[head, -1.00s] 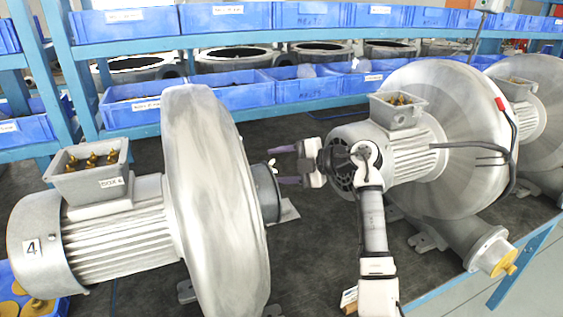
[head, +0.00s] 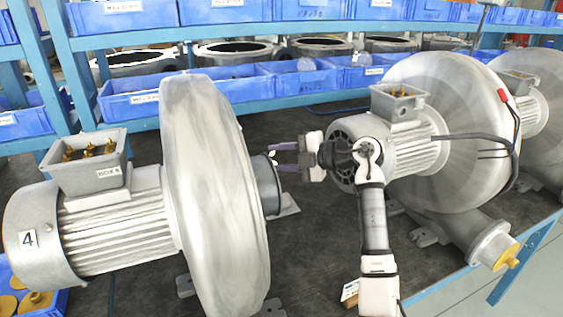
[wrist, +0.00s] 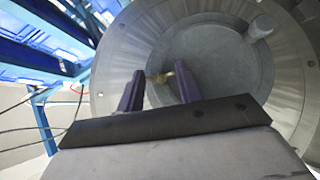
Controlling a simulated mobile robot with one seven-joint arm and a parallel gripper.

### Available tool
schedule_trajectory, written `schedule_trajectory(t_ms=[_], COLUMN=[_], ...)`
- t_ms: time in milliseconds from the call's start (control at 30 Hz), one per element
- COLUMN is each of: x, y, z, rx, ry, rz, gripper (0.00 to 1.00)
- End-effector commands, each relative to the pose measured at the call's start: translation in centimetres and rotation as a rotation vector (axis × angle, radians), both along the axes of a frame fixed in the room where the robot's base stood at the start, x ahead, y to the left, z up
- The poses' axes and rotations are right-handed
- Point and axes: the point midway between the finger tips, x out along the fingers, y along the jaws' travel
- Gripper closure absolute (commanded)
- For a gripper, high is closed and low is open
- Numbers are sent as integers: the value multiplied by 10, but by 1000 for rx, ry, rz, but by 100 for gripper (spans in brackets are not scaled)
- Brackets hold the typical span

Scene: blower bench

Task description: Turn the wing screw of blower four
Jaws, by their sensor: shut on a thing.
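Blower four (head: 110,228) lies on the left of the bench in the head view, with a "4" label (head: 28,239) on its motor end. Its round inlet flange (head: 268,185) faces right, towards my gripper (head: 277,157). In the wrist view the blower's round grey face (wrist: 215,60) fills the middle. A small brass-coloured wing screw (wrist: 160,77) shows between the two purple fingers of my gripper (wrist: 161,88), which is shut on it. The fingers partly cover the screw, and its turn angle is hard to tell. The screw is not clear in the head view.
A second blower (head: 450,150) with black cables stands close to the right of my arm. Blue bins (head: 130,105) on a blue rack line the back. Bare dark bench top (head: 315,235) lies between the two blowers.

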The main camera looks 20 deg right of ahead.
Motion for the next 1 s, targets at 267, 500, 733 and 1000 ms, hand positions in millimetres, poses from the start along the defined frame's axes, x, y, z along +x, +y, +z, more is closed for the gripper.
schedule_trajectory(t_ms=[267, 500, 733, 1000], x=[-1, -1, 0, 1], y=[0, 0, 0, 0], z=[-13, -16, -17, -17], rx=[8, 17, 24, 30], ry=[-216, -444, -652, -844], rz=[0, 0, -1, 1], gripper=[87, 87, 87, 87])
